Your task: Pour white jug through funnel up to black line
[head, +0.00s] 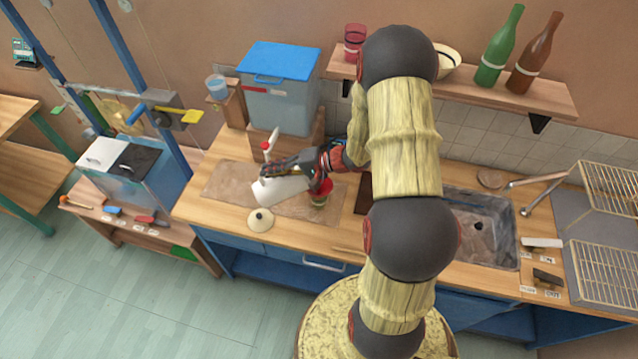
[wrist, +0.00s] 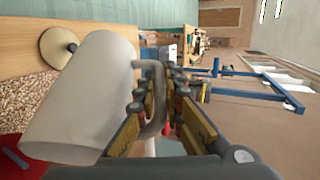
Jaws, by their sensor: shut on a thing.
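The white jug (head: 280,190) is tipped well over, almost on its side, above the worktop. My gripper (head: 270,172) is shut on the jug's grey handle (wrist: 152,72); the jug (wrist: 82,95) fills the left of the wrist view. The red funnel (head: 321,187) sits over a small vessel (head: 318,201) just right of the jug. Part of a red rim, likely the funnel (wrist: 14,158), shows at the lower left of the wrist view. The jug's mouth, any stream, the black line and the liquid level cannot be made out.
A cream lid with a knob (head: 261,219) lies in front of the jug. A blue-lidded tank (head: 280,100) with a white tap (head: 272,139) stands behind. The sink (head: 482,225) is to the right. A shelf (head: 470,93) holds bottles above.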

